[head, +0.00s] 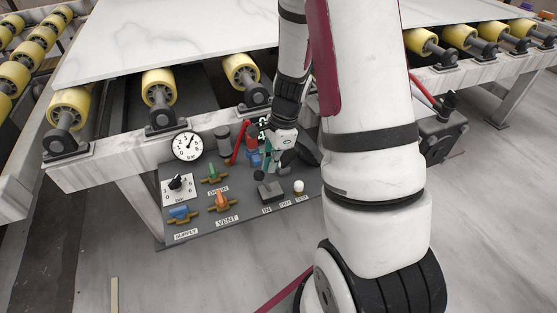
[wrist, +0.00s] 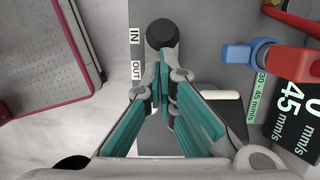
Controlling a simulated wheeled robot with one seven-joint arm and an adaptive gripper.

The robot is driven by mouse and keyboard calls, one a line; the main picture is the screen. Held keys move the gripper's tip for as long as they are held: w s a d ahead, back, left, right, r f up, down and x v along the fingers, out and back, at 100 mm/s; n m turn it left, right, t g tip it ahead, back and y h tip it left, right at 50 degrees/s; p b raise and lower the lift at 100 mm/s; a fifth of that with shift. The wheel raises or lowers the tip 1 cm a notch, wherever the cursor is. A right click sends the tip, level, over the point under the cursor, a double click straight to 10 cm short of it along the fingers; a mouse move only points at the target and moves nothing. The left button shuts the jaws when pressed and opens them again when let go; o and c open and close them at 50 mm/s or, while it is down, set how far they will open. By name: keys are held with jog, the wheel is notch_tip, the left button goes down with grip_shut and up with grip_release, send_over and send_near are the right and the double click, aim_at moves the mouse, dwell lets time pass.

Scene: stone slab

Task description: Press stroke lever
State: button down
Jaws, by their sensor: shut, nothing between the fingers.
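The stroke lever appears to be the stick with a round black knob (wrist: 162,34) by the IN and OUT labels in the wrist view. In the head view its black knob (head: 259,175) stands above a dark block on the grey control panel (head: 240,222). My gripper (wrist: 164,68) is shut and empty, its teal-padded fingers together. Its tips are just below the knob in the wrist view; I cannot tell whether they touch it. My gripper also shows in the head view (head: 270,166), close above the lever. My fingers hide the lever's lower part in the wrist view.
The panel also bears a pressure gauge (head: 187,146), a green drain valve (head: 214,172), an orange vent valve (head: 221,199), a blue supply valve (head: 180,212) and a white knob (head: 298,186). A red handle (wrist: 290,64) lies right. The stone slab (head: 170,40) rests on rollers behind.

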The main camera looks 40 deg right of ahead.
jog(key=shift+w+a, duration=0.1)
jog(key=shift+a, duration=0.4)
jog(key=p+v, duration=0.4)
jog(key=v, duration=0.7)
jog(key=shift+d+r, duration=0.35)
jog(key=shift+d, duration=0.15)
